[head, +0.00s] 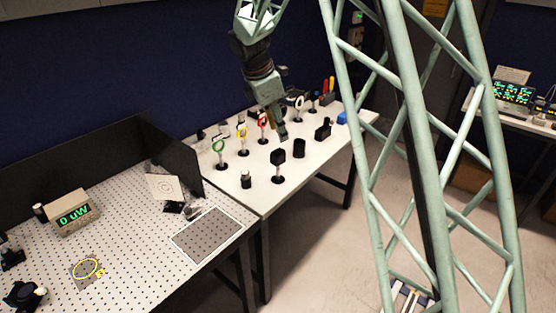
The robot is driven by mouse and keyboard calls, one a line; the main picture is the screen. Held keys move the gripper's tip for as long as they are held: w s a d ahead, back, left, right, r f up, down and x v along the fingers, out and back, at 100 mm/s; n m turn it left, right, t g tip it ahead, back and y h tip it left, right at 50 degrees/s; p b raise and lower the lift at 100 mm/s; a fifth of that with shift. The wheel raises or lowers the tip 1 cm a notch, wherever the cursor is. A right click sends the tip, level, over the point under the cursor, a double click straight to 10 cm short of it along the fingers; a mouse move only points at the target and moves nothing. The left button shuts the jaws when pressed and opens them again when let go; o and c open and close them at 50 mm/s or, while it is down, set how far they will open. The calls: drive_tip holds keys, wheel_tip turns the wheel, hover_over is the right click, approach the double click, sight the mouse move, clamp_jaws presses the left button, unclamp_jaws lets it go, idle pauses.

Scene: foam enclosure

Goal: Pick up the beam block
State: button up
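The beam block cannot be told for certain among the small black parts on the white table (258,200). Candidates are a black square plate on a short post (278,158) near the front edge, a short black cylinder (299,149) to its right and a black block (322,131) farther right. My gripper (279,134) points down over the middle of this table, just behind the black plate in the picture. Its fingers are small and dark, so I cannot tell whether they are open or touch anything.
Ring mounts stand in a row behind: green (218,147), yellow (242,134), red (263,121) and white (298,103). A small black cylinder (246,180) stands front left. The perforated breadboard (140,240) at left holds a power meter (73,213) and a black panel.

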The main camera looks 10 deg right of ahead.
sight(274, 152)
drive_tip(key=w+a+f+n+p, duration=0.2)
drive_tip(key=w+f+n+p, duration=0.1)
drive_tip(key=w+f, duration=0.5)
drive_tip(key=shift+w+a+f+n, duration=0.3)
drive_tip(key=shift+w+a+n, duration=0.05)
drive_tip(key=shift+n, duration=0.35)
drive_tip(key=shift+h, duration=0.3)
drive_tip(key=shift+p+x, duration=0.35)
drive_tip(key=shift+x, duration=4)
drive_tip(key=shift+d+p+x, duration=0.25)
drive_tip(key=shift+p+x, duration=0.1)
drive_tip(key=shift+x, duration=1.45)
drive_tip(key=shift+d+f, duration=0.3)
drive_tip(key=shift+f, duration=0.35)
